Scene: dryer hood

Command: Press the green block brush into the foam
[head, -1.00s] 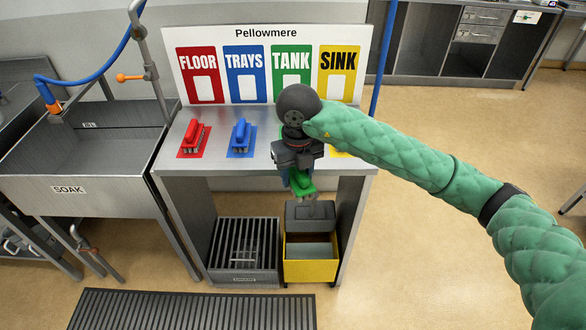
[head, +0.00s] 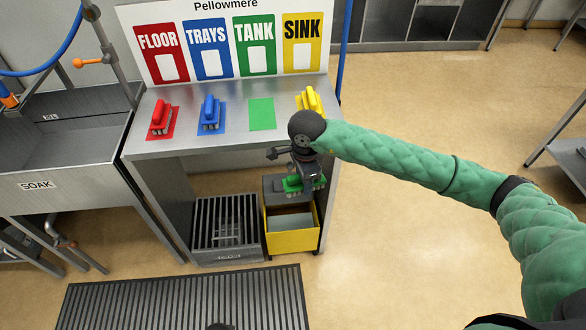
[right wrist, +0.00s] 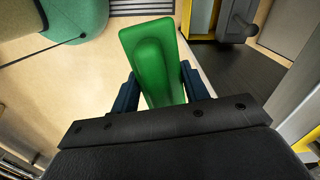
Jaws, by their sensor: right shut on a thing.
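The green block brush (head: 292,184) hangs in my right gripper (head: 306,182), in front of the bench and above the yellow bucket. In the right wrist view the brush's green body (right wrist: 152,62) sits between the two dark fingers of the gripper (right wrist: 160,90), which is shut on it. The yellow bucket (head: 292,242) stands on the floor under the bench and holds a flat grey surface (head: 291,222); I cannot tell whether this is the foam. A gap shows between brush and bucket. The brush's bristles are mostly hidden. My left gripper is out of view.
The bench carries a red brush (head: 161,117), a blue brush (head: 210,112), a bare green mat (head: 262,114) and a yellow brush (head: 309,99). A slatted crate (head: 226,226) stands left of the bucket. The soak sink (head: 60,150) is at left.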

